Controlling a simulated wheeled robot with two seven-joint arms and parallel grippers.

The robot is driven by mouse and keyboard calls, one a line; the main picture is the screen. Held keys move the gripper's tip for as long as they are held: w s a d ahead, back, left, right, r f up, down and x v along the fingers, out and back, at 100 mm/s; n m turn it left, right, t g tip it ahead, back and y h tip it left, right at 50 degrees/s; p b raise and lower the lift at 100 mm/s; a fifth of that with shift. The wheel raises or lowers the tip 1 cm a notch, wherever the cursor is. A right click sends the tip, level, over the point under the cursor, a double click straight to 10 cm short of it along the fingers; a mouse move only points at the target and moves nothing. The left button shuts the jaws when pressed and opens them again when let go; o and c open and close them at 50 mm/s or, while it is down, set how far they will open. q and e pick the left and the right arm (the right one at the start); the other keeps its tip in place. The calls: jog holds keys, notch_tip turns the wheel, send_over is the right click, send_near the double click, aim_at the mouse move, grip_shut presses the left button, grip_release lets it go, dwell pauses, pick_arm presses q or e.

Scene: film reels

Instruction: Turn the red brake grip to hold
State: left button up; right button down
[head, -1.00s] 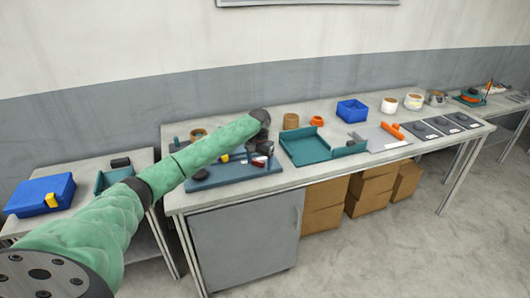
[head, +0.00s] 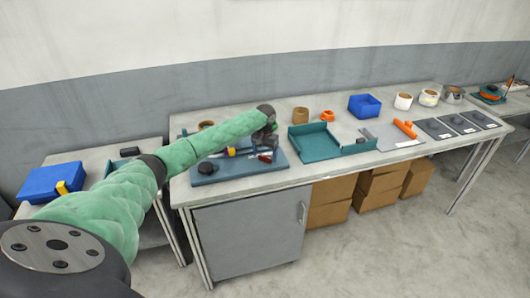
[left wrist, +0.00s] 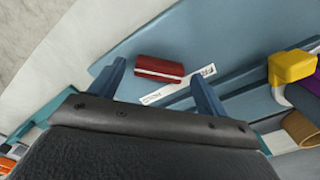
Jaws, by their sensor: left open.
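The red brake grip (left wrist: 160,69) is a short red bar with a pale stripe. It lies on the blue-grey board, beside a white label (left wrist: 178,87) with dark lettering. It also shows small in the head view (head: 265,158). My left gripper (left wrist: 157,88) is open above the board, its two blue fingers spread. The grip sits between and slightly beyond the fingertips, apart from both as far as I can tell. In the head view my left gripper (head: 268,148) hangs over the right part of the board (head: 232,174). My right gripper does not show.
A yellow part (left wrist: 292,67) stands on the board to the right in the wrist view. A black round knob (head: 206,168) is on the board's left. A teal tray (head: 313,143), a blue bin (head: 364,105) and an orange roller (head: 405,129) are further right on the bench.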

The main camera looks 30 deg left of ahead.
pick_arm(q)
jog(key=shift+f, duration=0.2)
jog(key=shift+c, duration=0.5)
jog(key=c, duration=0.9)
